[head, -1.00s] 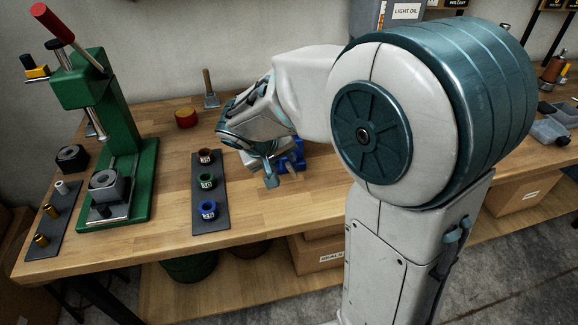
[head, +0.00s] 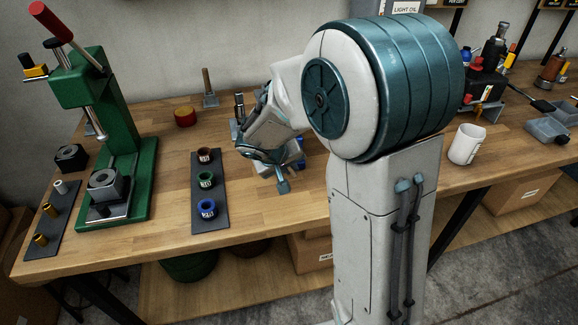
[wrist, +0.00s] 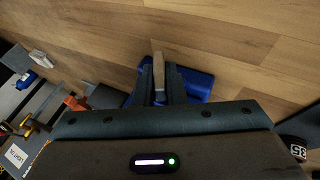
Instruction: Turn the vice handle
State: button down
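The blue vice (head: 301,141) is on the wooden bench, mostly hidden behind my arm in the head view. In the wrist view its blue body (wrist: 198,84) shows just past my fingers. My gripper (head: 282,186) points down at the vice, close over or beside it. In the wrist view my gripper (wrist: 160,88) has a narrow, light upright piece between or in front of its dark fingers. I cannot tell whether this piece is the vice handle or part of a finger, nor whether the fingers touch it.
A dark strip (head: 209,220) with three coloured rings lies left of my gripper. A green press (head: 125,170) stands farther left, and a red round piece (head: 185,117) behind. A white mug (head: 466,145) stands right of my arm. Bare bench lies between strip and gripper.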

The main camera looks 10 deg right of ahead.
jog(key=shift+f+b, duration=0.2)
jog(key=shift+b, duration=0.5)
jog(key=b, duration=0.1)
jog(key=h+b, duration=0.1)
jog(key=b, duration=0.1)
jog(key=shift+a+f+b, duration=0.1)
jog(key=shift+f+b, duration=0.15)
jog(key=shift+b, duration=0.05)
jog(key=h+b, duration=0.2)
jog(key=b, duration=0.1)
jog(key=n+h+b, duration=0.1)
jog(key=b, duration=0.3)
jog(key=shift+a+f+t+h, duration=0.15)
jog(key=shift+t+h, duration=0.15)
jog(key=shift+h, duration=0.1)
jog(key=n+h+b, duration=0.1)
jog(key=h+b, duration=0.1)
jog(key=b, duration=0.2)
jog(key=shift+t+h+b, duration=0.3)
jog(key=h+b, duration=0.2)
jog(key=shift+n+b, duration=0.3)
jog(key=shift+n, duration=0.1)
jog(key=shift+r+t+h, duration=0.2)
jog(key=shift+t+h, duration=0.1)
jog(key=c, duration=1.5)
grip_release()
jog(key=shift+a, duration=0.15)
